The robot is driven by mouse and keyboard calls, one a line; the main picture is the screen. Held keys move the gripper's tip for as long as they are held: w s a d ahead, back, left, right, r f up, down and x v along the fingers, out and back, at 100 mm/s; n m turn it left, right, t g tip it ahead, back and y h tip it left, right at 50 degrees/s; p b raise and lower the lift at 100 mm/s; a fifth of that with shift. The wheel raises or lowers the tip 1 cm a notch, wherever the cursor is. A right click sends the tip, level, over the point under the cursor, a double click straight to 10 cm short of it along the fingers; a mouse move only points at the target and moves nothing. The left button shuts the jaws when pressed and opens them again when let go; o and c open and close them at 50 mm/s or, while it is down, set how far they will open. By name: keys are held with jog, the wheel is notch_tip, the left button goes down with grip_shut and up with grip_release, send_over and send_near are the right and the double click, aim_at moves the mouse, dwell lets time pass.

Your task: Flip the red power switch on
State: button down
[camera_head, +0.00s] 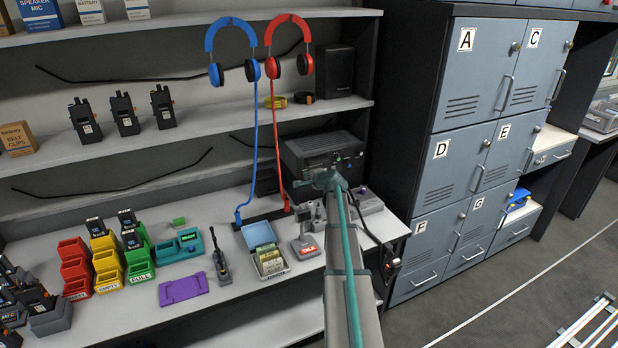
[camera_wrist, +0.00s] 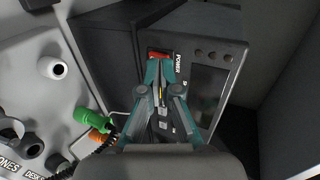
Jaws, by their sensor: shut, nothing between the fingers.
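In the wrist view, the red power switch (camera_wrist: 160,55) shows at the top left of the dark unit's front panel, beside the word POWER. My gripper (camera_wrist: 160,66) is shut and empty. Its fingertips overlap the lower edge of the switch in this view; I cannot tell whether they touch it. Which way the switch is tipped is not clear. In the head view, the dark unit (camera_head: 312,150) sits at the back of the counter, and my wrist (camera_head: 328,180) hides part of its front.
Grey lockers (camera_head: 455,185) stand to the right.

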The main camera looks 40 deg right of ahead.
jog(key=shift+w+d+r+b, duration=0.15)
jog(key=shift+w+b, duration=0.15)
jog(key=shift+w, duration=0.15)
jog(key=shift+r, duration=0.15)
jog(key=shift+r+p, duration=0.4)
jog(key=shift+r, duration=0.3)
jog(key=shift+s, duration=0.1)
jog(key=r+b+v, duration=0.1)
jog(key=b+v, duration=0.2)
jog(key=v, duration=1)
jog(key=shift+r+b, duration=0.35)
jog(key=shift+f, duration=0.1)
